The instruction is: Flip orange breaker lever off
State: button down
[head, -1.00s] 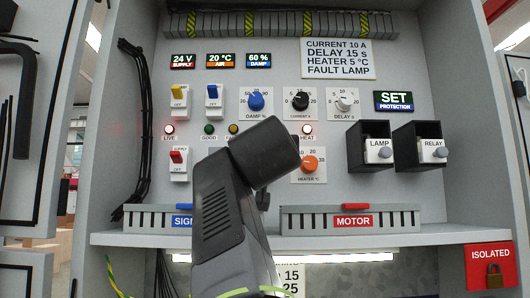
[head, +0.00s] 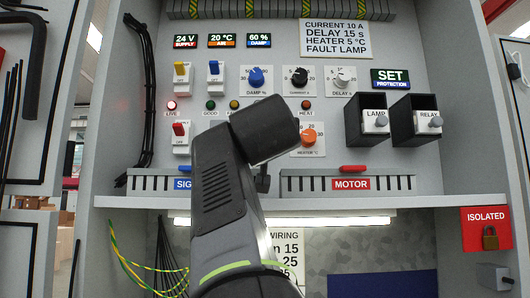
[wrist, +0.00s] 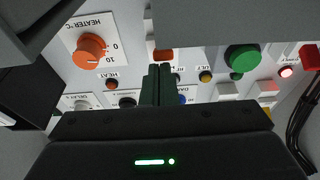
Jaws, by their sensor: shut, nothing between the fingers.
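An orange piece (wrist: 163,55), which looks like the orange breaker lever, shows in the wrist view just beyond my gripper's fingertips. A grey surface partly cuts it off, so I cannot tell its position. My gripper (wrist: 158,68) is shut and empty, its two dark fingers side by side. The fingertips overlap the orange piece's lower edge in the picture; contact is unclear. In the head view my arm hides the lever and most of my gripper. The HEAT lamp (head: 306,104) looks dim, while the LIVE lamp (head: 172,105) glows.
The orange heater knob (head: 308,137) and a round green button (wrist: 241,57) flank the work area. The red supply switch (head: 180,130) is at left. The LAMP box (head: 374,123) and RELAY box (head: 416,119) jut out at right. A shelf (head: 420,201) runs below.

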jog(key=shift+w+f, duration=0.35)
jog(key=shift+f, duration=0.35)
notch_tip(320, 180, up, 5)
jog(key=s+p, duration=0.3)
jog(key=p, duration=0.1)
jog(key=s+f+b, duration=0.1)
jog(key=f+b, duration=0.1)
jog(key=f, duration=0.1)
jog(key=s+f+b, duration=0.1)
jog(key=f+b, duration=0.1)
jog(key=f, duration=0.1)
jog(key=s+f+b, duration=0.1)
jog(key=f+b, duration=0.1)
jog(key=f, duration=0.1)
jog(key=shift+s+f+b, duration=0.25)
jog(key=shift+s+b, duration=0.1)
jog(key=shift+b, duration=0.05)
jog(key=w+r+p, duration=0.7)
jog(key=r+p, duration=0.3)
jog(key=r, duration=0.3)
jog(key=b+v, duration=0.2)
jog(key=v, duration=0.4)
jog(key=shift+f+b, duration=0.1)
jog(key=shift+b, duration=0.25)
jog(key=shift+s, duration=0.1)
